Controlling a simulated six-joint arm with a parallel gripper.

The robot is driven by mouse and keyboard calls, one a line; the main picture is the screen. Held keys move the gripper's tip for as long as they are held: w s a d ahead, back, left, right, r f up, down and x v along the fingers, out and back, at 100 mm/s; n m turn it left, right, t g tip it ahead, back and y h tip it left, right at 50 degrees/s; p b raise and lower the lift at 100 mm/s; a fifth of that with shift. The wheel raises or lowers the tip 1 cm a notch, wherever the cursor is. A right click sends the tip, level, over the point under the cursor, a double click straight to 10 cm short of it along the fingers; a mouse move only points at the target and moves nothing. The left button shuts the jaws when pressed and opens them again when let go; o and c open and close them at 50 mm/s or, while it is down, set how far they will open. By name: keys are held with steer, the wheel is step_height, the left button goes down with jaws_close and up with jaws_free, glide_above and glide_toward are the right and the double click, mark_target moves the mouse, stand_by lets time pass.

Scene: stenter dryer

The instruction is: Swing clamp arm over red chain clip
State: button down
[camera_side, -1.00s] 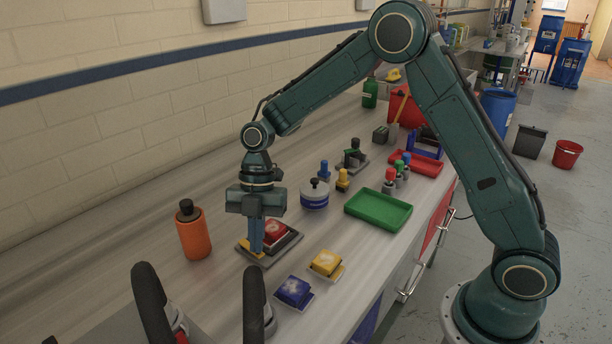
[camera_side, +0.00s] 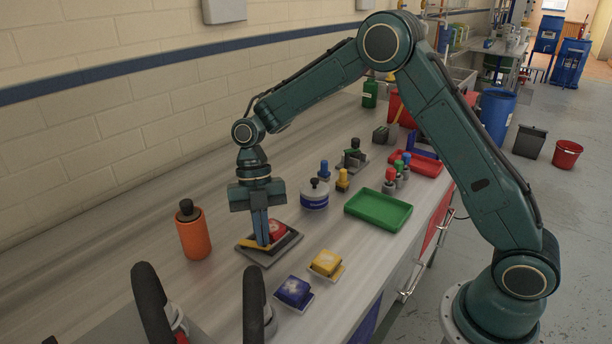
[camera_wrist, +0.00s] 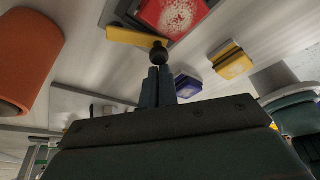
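The red chain clip (camera_side: 277,229) sits on a dark base plate (camera_side: 290,246) on the bench. It shows at the top of the wrist view (camera_wrist: 172,12), with a white patch on its face. The yellow clamp arm (camera_side: 248,243) lies low at the clip's near-left side. In the wrist view the clamp arm (camera_wrist: 130,36) runs beside the clip, with a black knob (camera_wrist: 158,52) near its end. My gripper (camera_side: 263,245) points down with its fingers together, tips at the clamp arm beside the clip. In the wrist view its tips (camera_wrist: 158,72) are right at the knob; I cannot tell whether they grip it.
An orange bottle (camera_side: 194,235) stands left of the plate. A blue block (camera_side: 293,291) and a yellow block (camera_side: 326,263) sit in front. A white-blue pot (camera_side: 315,196) and a green tray (camera_side: 378,210) are to the right. Black curved handles (camera_side: 254,305) rise at the front.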

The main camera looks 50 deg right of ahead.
steer(key=shift+w+a, duration=0.2)
steer(key=shift+w, duration=0.3)
steer(key=shift+s+a+r, duration=0.15)
steer(key=shift+s+a, duration=0.3)
steer(key=shift+s, duration=0.2)
steer(key=shift+s+a+r, duration=0.15)
steer(key=shift+s+a, duration=0.25)
steer(key=shift+s, duration=0.2)
steer(key=v, duration=1)
steer(key=shift+s+a, duration=0.3)
steer(key=shift+s, duration=0.05)
steer(key=shift+r, duration=0.1)
